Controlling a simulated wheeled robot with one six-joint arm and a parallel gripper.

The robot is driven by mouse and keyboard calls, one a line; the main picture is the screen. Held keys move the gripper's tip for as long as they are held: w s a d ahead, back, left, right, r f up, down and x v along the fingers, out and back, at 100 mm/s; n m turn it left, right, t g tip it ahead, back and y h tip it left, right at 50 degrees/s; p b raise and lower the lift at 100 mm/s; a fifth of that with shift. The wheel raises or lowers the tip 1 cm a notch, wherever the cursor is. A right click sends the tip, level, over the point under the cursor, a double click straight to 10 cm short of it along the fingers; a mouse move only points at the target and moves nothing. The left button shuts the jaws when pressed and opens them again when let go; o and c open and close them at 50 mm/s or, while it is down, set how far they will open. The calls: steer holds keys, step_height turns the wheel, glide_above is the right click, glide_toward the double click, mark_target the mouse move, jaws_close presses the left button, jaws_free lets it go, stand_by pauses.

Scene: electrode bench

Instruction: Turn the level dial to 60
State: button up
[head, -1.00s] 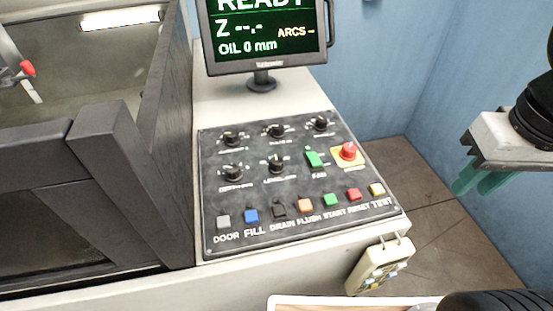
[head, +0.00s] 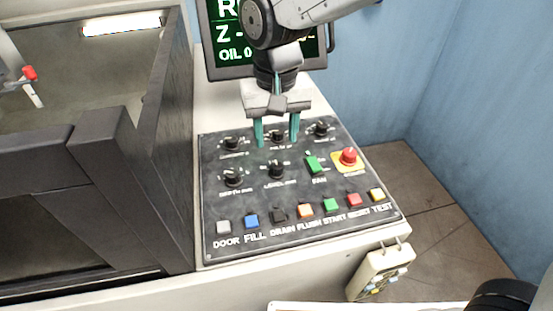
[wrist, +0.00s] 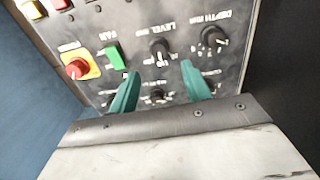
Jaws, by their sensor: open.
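The level dial (head: 277,170) is a black knob in the lower dial row of the dark control panel. Its pointer setting is too small to read. In the wrist view the level dial (wrist: 158,47) shows with its label, just beyond and between the fingertips. My gripper (head: 278,142) is open and empty, with its two teal fingers pointing down over the upper middle dial (wrist: 157,97). In the wrist view my gripper (wrist: 160,68) has its fingers spread apart. I cannot tell its exact height above the panel.
The depth dial (head: 232,176) is left of the level dial, and the green fan switch (head: 313,165) is right of it. A red knob on a yellow plate (head: 348,157) stands farther right. Several coloured buttons line the front. The monitor (head: 222,62) stands behind.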

mark_target(277, 165)
step_height(277, 165, down, 8)
steer(key=shift+r, duration=0.1)
stand_by(0.4)
steer(key=c, duration=1)
